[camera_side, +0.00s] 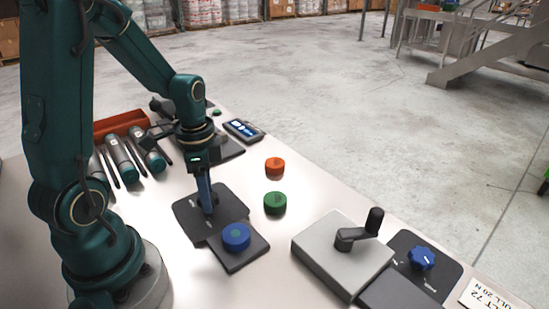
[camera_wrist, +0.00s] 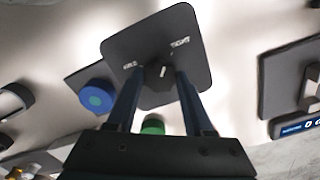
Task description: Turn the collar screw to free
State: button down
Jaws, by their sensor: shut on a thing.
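A dark knob with a short white mark, apparently the collar screw (camera_wrist: 160,88), stands on a dark square plate (camera_wrist: 140,38). The plate (camera_side: 187,207) is left of centre on the bench in the side view. Small white lettering flanks the knob, one word on its left and one at its upper right in the wrist view; neither reads clearly. The white mark points roughly up in that view. My gripper (camera_wrist: 164,74) is shut on the knob, with one finger on each side. In the side view my gripper (camera_side: 208,208) points down and mostly hides the knob.
A blue disc (camera_side: 236,236) sits on a dark pad beside the plate. Green (camera_side: 275,203) and orange (camera_side: 275,167) discs stand to the right. A grey crank box (camera_side: 330,255) and a blue knob (camera_side: 421,258) are farther right. Metal cylinders (camera_side: 122,158) lie at left.

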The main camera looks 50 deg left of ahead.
jog(key=n, duration=0.4)
jog(key=shift+n, duration=0.3)
jog(key=n, duration=0.5)
jog(key=shift+n, duration=0.3)
jog(key=n, duration=1)
jog(key=shift+c, duration=1.4)
grip_release()
jog(key=shift+r, duration=2.55)
